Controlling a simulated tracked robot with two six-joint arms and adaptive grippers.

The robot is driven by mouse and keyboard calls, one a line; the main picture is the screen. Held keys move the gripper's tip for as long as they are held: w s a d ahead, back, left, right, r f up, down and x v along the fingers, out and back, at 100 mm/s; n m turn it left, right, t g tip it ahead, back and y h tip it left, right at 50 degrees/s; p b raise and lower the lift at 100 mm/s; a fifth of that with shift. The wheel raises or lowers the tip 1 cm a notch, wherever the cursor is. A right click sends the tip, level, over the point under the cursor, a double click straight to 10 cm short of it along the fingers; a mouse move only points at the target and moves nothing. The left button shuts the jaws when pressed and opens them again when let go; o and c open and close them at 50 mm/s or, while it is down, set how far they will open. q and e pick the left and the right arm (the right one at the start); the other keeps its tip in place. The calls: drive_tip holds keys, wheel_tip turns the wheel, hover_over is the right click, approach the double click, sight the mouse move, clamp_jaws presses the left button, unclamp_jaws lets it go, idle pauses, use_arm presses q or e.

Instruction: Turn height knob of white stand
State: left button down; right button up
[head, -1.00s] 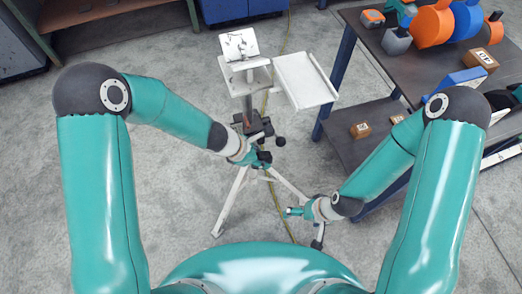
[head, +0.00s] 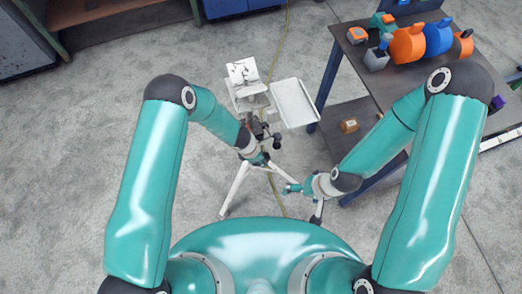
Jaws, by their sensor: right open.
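The white stand (head: 234,190) is a tripod with a column, a small tilted plate on top and a flat white tray (head: 293,103) at its right. A dark knob (head: 276,144) sticks out to the right of the column. My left gripper (head: 262,158) is at the column just below the knob; its fingers are small and partly hidden, so I cannot tell whether it touches or grips anything. My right gripper (head: 288,188) is open and empty, lower and to the right of the column, above one tripod leg.
A dark workbench (head: 410,88) stands at the right with orange and blue containers (head: 407,44) on top. A small brown box (head: 349,125) sits on its lower shelf. A yellow cable (head: 284,35) runs along the floor behind the stand. The floor at left is clear.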

use_arm(q)
drive_tip(key=shift+w+r+p, duration=0.15)
drive_tip(key=shift+r+p, duration=0.2)
drive_tip(key=shift+p, duration=0.65)
drive_tip(key=shift+f+p, duration=0.3)
drive_tip(key=shift+p, duration=0.3)
use_arm(e)
drive_tip(key=shift+r, duration=2.15)
use_arm(q)
drive_tip(key=shift+y, duration=0.3)
drive_tip(key=c, duration=0.9)
unclamp_jaws()
drive_tip(key=shift+s, duration=0.2)
drive_tip(key=v, duration=1.1)
drive_tip(key=shift+a+r, duration=0.2)
drive_tip(key=shift+r, duration=0.2)
